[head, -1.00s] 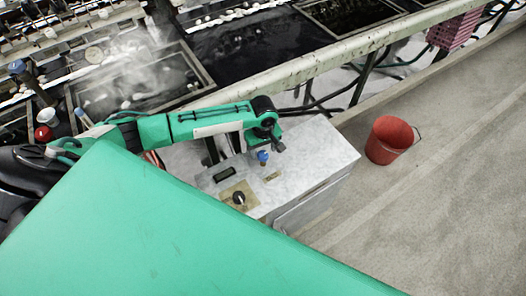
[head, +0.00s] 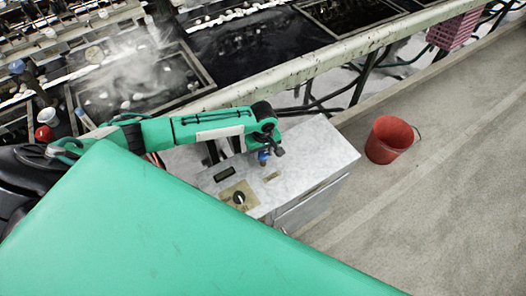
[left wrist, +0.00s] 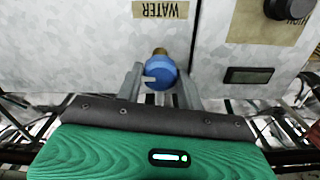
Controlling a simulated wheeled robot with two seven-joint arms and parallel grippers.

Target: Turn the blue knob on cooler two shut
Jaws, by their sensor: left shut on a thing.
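The blue knob (left wrist: 160,71) sits on a brass stem on the cooler's grey metal top, near a label reading WATER (left wrist: 160,10). In the left wrist view the two fingers of my left gripper (left wrist: 160,80) stand on either side of the knob and are shut on it. In the head view my left gripper (head: 272,152) reaches over the cooler (head: 310,150) and partly covers the blue knob (head: 263,156). No number shows on the cooler. My right gripper is not in view.
A black knob (head: 239,197) on a tan plate and a small dark display (head: 224,174) are on the cooler top. A red bucket (head: 388,140) stands on the floor to the right. A long rail (head: 300,68) and steaming basins (head: 140,75) lie behind.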

